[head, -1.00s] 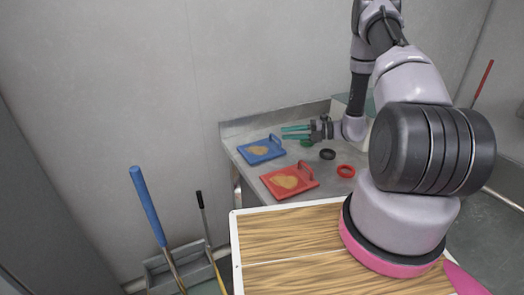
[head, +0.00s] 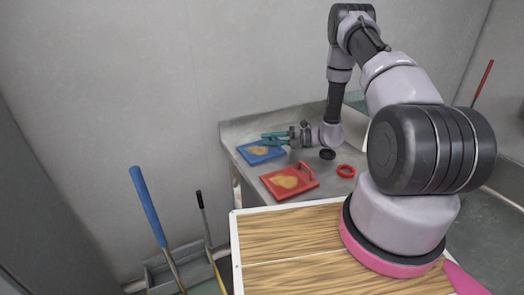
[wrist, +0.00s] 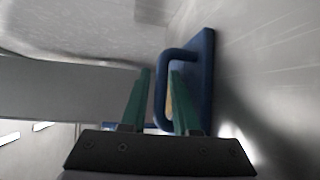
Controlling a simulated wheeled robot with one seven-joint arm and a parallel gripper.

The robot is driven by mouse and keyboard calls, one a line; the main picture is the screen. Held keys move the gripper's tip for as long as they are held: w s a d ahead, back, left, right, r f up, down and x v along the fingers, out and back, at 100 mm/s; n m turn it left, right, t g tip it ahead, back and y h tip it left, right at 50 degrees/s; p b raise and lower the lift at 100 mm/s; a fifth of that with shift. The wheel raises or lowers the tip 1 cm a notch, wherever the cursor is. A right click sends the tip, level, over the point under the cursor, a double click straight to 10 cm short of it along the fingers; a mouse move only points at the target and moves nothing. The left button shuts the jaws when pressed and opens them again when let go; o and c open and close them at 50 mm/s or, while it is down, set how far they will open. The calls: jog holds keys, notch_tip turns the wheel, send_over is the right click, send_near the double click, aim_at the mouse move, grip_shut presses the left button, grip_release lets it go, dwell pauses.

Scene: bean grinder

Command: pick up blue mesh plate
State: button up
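The blue mesh plate (head: 247,154) lies on the metal table at the back left, with a tan patch on its face. My gripper (head: 268,138) is level over its far right part, where the handle is. In the wrist view the blue plate (wrist: 208,85) stands at the right with its looped blue handle (wrist: 160,90). The outer bar of the handle shows between the green fingers of my gripper (wrist: 160,73). The fingers are apart, one outside the loop and one on the plate side. Whether either touches the handle I cannot tell.
A red plate (head: 290,181) with a handle lies close in front of the blue one. A black ring (head: 327,154) and a red ring (head: 346,171) lie to the right. A wall (head: 120,80) stands behind the table.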

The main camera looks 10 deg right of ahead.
grip_shut()
dwell(1.3)
